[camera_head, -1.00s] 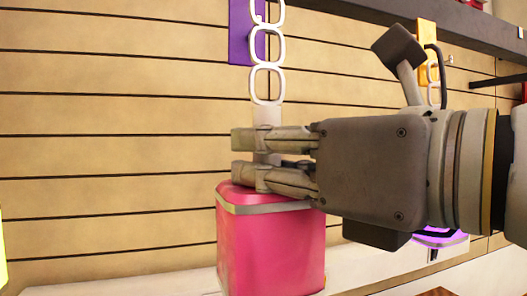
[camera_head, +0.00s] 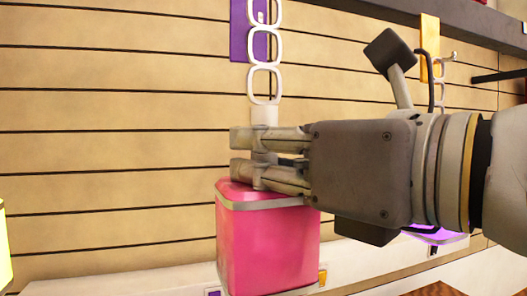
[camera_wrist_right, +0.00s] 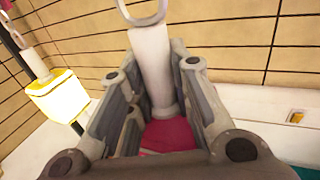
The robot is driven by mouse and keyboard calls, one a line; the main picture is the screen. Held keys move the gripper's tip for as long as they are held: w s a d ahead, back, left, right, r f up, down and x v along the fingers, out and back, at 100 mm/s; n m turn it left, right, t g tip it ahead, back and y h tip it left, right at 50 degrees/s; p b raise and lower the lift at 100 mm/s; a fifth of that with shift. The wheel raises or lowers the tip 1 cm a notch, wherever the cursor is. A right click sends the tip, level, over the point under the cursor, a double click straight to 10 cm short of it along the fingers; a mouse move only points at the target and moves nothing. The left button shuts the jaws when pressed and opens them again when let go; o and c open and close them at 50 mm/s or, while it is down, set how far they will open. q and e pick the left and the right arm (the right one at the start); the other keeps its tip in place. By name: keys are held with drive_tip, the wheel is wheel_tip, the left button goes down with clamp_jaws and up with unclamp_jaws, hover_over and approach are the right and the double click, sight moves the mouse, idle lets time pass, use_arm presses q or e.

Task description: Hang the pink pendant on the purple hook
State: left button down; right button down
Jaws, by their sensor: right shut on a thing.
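The pink pendant (camera_head: 268,245) hangs upright below my right gripper (camera_head: 240,153) in the head view. The right gripper is shut on its pale stem, which shows between the fingers in the right wrist view (camera_wrist_right: 150,60). A chain of white oval links (camera_head: 264,84) rises from the stem and leaves the top of the head view. The purple hook's plate (camera_head: 240,35) is on the wall behind the upper links and partly covered by them. A small pale tip shows inside an upper link; I cannot tell whether any link is on the hook. The left gripper is out of view.
An orange hook plate (camera_head: 429,45) is on the wall at upper right. A purple glowing pendant (camera_head: 440,236) is partly hidden behind my right gripper. A pale ledge (camera_head: 150,283) runs below the slatted wall. A yellow glowing pendant (camera_wrist_right: 58,95) shows in the right wrist view.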

drive_tip(key=shift+w+a, duration=0.25)
drive_tip(key=shift+w, duration=0.7)
drive_tip(key=shift+w+r+p, duration=0.1)
drive_tip(key=shift+w+p, duration=0.05)
drive_tip(key=shift+p, duration=0.25)
drive_tip(key=shift+w+a, duration=0.25)
drive_tip(key=shift+w, duration=0.35)
drive_tip(key=shift+f, duration=0.2)
drive_tip(key=shift+f, duration=0.6)
idle(0.3)
drive_tip(key=c, duration=0.6)
unclamp_jaws()
